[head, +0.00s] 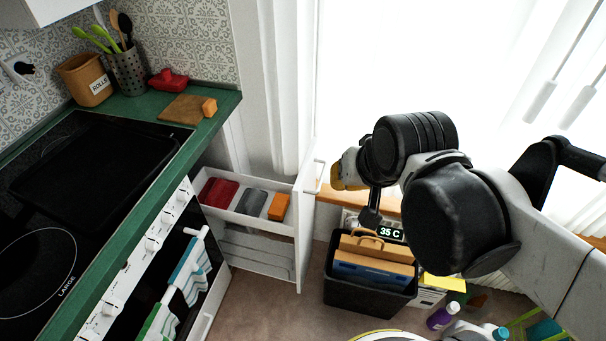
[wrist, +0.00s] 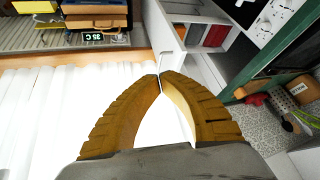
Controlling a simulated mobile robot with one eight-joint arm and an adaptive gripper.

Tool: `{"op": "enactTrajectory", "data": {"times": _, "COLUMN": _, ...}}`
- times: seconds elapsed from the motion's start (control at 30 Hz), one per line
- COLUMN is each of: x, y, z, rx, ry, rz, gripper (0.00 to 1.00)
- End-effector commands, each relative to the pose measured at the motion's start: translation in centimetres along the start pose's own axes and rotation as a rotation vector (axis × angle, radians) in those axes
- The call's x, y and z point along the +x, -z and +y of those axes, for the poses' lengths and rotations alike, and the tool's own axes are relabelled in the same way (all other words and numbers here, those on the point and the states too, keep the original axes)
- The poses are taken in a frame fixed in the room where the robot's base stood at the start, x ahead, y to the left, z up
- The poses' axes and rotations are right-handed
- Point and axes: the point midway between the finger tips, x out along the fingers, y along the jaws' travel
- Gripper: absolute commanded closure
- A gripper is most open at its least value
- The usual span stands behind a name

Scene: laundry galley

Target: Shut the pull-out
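The white pull-out (head: 306,235) stands out from the end of the counter in the head view. Its upper tray (head: 240,215) holds a red, a grey and an orange item. A thin white handle (head: 319,177) is on its front panel. In the wrist view the pull-out's front panel (wrist: 168,30) is beyond my fingertips. My gripper (head: 338,178) is just to the right of the handle in the head view. In the wrist view my gripper (wrist: 160,76) has its yellow-brown fingertips together, with nothing seen between them. Whether they touch the handle is unclear.
A black bin (head: 365,290) with folders and a 35 C display stands right of the pull-out. A green counter (head: 215,115) with a hob is at left, above an oven hung with towels (head: 190,270). Bottles (head: 442,316) stand on the floor at lower right.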

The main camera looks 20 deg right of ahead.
Motion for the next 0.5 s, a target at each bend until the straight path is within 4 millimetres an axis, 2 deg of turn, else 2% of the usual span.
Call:
{"op": "enactTrajectory", "data": {"times": 0.03, "x": 0.8, "y": 1.3, "z": 0.0, "rx": 0.096, "ry": 0.0, "rz": -0.024, "gripper": 1.0}}
{"op": "enactTrajectory", "data": {"times": 0.2, "x": 4.9, "y": 4.5, "z": 0.5, "rx": 0.498, "ry": -0.01, "rz": -0.123, "gripper": 1.0}}
{"op": "enactTrajectory", "data": {"times": 0.37, "x": 10.0, "y": 6.5, "z": 1.6, "rx": 0.872, "ry": -0.04, "rz": -0.218, "gripper": 1.0}}
{"op": "enactTrajectory", "data": {"times": 0.5, "x": 15.2, "y": 7.2, "z": 3.0, "rx": 1.191, "ry": -0.083, "rz": -0.303, "gripper": 1.0}}
